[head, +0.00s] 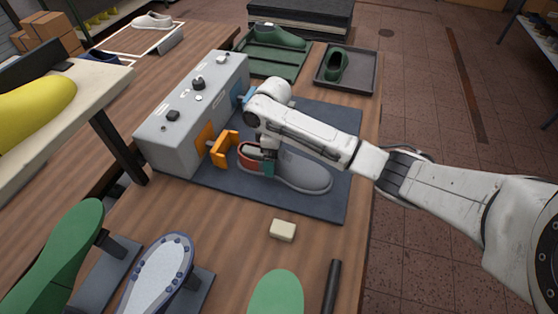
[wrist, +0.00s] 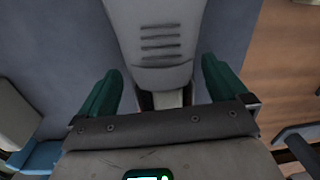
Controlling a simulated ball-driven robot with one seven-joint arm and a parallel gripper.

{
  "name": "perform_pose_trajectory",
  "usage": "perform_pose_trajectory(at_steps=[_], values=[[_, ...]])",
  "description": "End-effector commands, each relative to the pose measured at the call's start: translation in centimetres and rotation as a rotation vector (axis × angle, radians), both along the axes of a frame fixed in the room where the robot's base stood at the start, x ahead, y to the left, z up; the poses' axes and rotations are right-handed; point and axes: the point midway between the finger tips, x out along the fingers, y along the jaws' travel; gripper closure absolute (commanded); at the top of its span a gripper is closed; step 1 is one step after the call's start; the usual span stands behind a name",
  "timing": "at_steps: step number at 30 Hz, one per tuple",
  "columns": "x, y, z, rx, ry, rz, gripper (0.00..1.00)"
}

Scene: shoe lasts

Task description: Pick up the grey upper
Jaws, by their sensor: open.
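The grey upper (head: 305,172) lies on the dark blue mat (head: 325,205), in front of the grey machine box. Its toe points right and its reddish opening is at the left end. My gripper (head: 268,165) points down at the opening end of the upper and hides part of it. In the wrist view the upper (wrist: 155,35) shows slots across its top, and its near end reaches between the two green fingers of my gripper (wrist: 160,85). The fingers are open, one to each side of it; I cannot tell whether either touches it.
A grey machine box (head: 195,115) with orange clamps (head: 222,148) stands left of the upper. A small cream block (head: 283,230) lies in front of the mat. Soles on stands fill the front left.

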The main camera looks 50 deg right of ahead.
Motion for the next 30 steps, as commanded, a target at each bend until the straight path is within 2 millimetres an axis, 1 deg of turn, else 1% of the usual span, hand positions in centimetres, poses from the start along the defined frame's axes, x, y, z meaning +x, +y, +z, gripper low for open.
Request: perform_pose_trajectory(at_steps=[1, 4, 11, 27, 28, 29, 30], values=[[-0.04, 0.06, -0.55, -0.001, 0.002, 0.0, 0.0], [-0.04, 0.09, -1.23, 0.0, 0.0, 0.0, 0.0], [-0.04, 0.12, -1.4, -0.001, -0.001, 0.001, 0.0], [-0.03, 0.11, -1.38, -0.001, -0.001, 0.001, 0.51], [-0.02, 0.1, -1.36, -0.001, -0.001, 0.001, 0.51], [-0.02, 0.1, -1.36, -0.001, -0.001, 0.001, 0.56], [-0.02, 0.11, -1.36, -0.001, -0.001, 0.001, 0.56]])
